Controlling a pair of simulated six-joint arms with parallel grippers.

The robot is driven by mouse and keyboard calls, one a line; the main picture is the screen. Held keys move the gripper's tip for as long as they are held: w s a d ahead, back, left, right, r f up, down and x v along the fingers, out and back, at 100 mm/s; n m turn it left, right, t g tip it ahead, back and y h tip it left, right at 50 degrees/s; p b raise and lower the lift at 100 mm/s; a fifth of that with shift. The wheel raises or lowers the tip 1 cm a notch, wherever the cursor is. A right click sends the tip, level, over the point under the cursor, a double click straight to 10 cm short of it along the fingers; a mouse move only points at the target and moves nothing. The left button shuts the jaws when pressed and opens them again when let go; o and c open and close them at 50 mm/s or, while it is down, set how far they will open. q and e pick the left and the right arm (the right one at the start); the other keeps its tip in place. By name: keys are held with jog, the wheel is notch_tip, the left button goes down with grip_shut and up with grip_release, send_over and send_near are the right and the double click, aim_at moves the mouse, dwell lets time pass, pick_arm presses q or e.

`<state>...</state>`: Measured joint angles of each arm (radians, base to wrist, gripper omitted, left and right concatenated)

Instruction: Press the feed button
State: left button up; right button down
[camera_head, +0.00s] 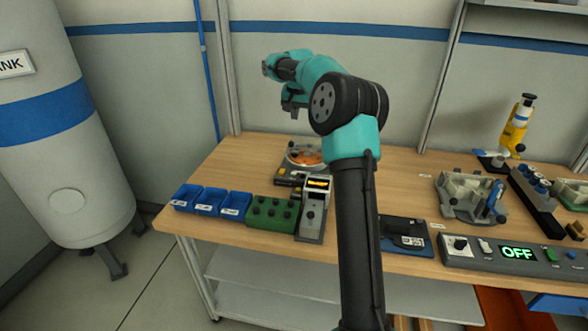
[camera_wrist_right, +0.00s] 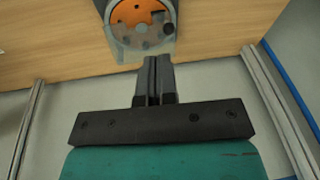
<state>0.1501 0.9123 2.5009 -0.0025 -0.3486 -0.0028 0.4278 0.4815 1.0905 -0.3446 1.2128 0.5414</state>
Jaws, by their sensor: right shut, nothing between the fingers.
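No button in view carries a label I can read as feed. A round feeder bowl with orange inside (camera_head: 306,155) stands at the back of the bench; it also shows in the right wrist view (camera_wrist_right: 137,18). A grey box with a small lit display (camera_head: 314,209) stands in front of it. A control panel reading OFF (camera_head: 477,250) lies at the front right, with a green button (camera_head: 551,255) and a blue button (camera_head: 571,255). My right gripper (camera_head: 293,112) is shut and empty, above and apart from the bowl. It shows shut in the right wrist view (camera_wrist_right: 153,62). My left gripper is out of view.
Blue bins (camera_head: 209,201) and a green block (camera_head: 270,213) line the front left edge. A dark flat device (camera_head: 404,234) lies right of my forearm. A grey fixture (camera_head: 466,197) and a yellow tool (camera_head: 516,127) stand further right. My forearm hides part of the bench's middle.

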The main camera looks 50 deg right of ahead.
jog(key=m+g+y, duration=0.1)
jog(key=g, duration=0.1)
send_over(294, 173)
notch_tip(294, 173, down, 8)
jog(key=shift+f, duration=0.2)
notch_tip(294, 173, down, 14)
jog(key=shift+r, duration=0.15)
dwell(0.4)
